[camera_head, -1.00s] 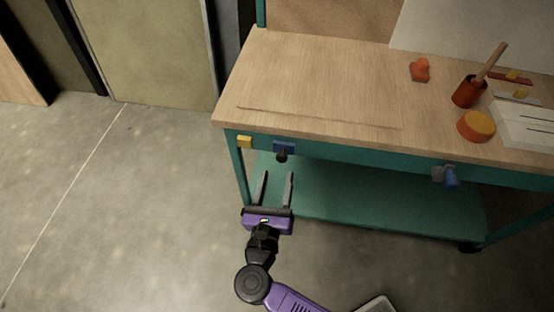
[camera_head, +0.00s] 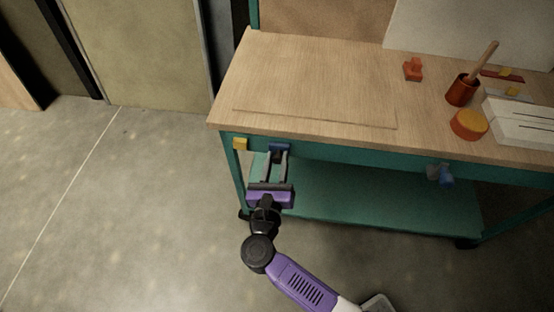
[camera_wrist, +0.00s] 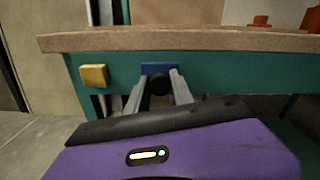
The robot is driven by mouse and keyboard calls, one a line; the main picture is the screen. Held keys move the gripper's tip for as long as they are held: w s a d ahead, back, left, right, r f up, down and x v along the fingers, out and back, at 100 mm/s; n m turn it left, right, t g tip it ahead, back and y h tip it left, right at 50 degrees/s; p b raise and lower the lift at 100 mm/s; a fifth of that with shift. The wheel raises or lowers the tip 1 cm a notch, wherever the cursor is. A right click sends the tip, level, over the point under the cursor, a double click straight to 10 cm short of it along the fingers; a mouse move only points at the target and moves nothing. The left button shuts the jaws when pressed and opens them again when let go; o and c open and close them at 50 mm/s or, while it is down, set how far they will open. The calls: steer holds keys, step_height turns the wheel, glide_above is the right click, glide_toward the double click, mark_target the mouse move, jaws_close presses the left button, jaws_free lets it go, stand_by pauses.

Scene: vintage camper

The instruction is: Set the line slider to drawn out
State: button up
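A blue plate (camera_head: 279,147) with a dark round knob is on the front rail of the workbench, near its left end. In the wrist view the blue plate (camera_wrist: 159,68) shows behind the dark knob (camera_wrist: 160,86). I cannot tell for certain whether this is the line slider. My gripper (camera_head: 276,157) is open, with its two grey fingers pointing at the rail, one on each side of the knob. The fingertips (camera_wrist: 159,78) look close to the plate; whether they touch the knob I cannot tell.
A yellow block (camera_head: 240,144) sits on the rail just left of the fingers. Another blue fitting (camera_head: 441,175) is farther right. The wooden benchtop (camera_head: 310,85) overhangs above, and a green lower shelf (camera_head: 370,203) lies below. Floor (camera_head: 130,200) at left is clear.

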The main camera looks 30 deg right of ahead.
jaws_close()
stand_by(1.0)
steer(key=s+d, duration=0.4)
steer(key=d, duration=0.2)
steer(key=s+d+b, duration=0.1)
steer(key=s+d, duration=0.4)
steer(key=d, duration=0.2)
steer(key=s+d, duration=0.5)
steer(key=d, duration=0.1)
steer(key=shift+s+d+f+b, duration=0.15)
steer(key=shift+d+b, duration=0.1)
steer(key=shift+b, duration=0.15)
steer(key=shift+s+d, duration=0.35)
steer(key=shift+d, duration=0.2)
steer(key=shift+r, duration=0.2)
steer(key=o, duration=0.9)
jaws_free()
